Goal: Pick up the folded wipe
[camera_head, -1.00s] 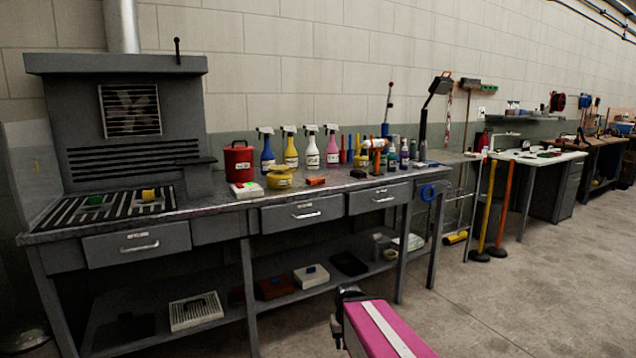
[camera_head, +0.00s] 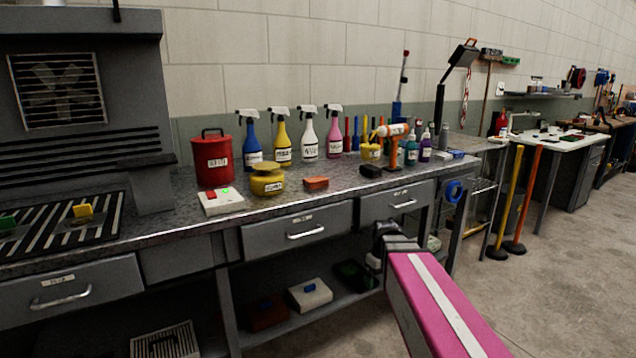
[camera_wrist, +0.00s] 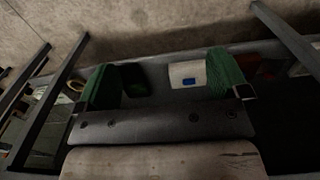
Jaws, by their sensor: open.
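I cannot tell for sure which thing is the folded wipe. A pale flat piece (camera_head: 435,243) on the lower shelf at right is partly hidden behind a bench leg and too small to make out. In the head view, the dark end of my arm is in front of the bench's right drawer, and the fingertips are hard to make out.
The grey bench (camera_head: 345,190) holds spray bottles (camera_head: 283,142), a red can (camera_head: 213,162), a yellow pot (camera_head: 267,181) and an orange block (camera_head: 316,183). A brown block (camera_head: 268,314) is on the lower shelf.

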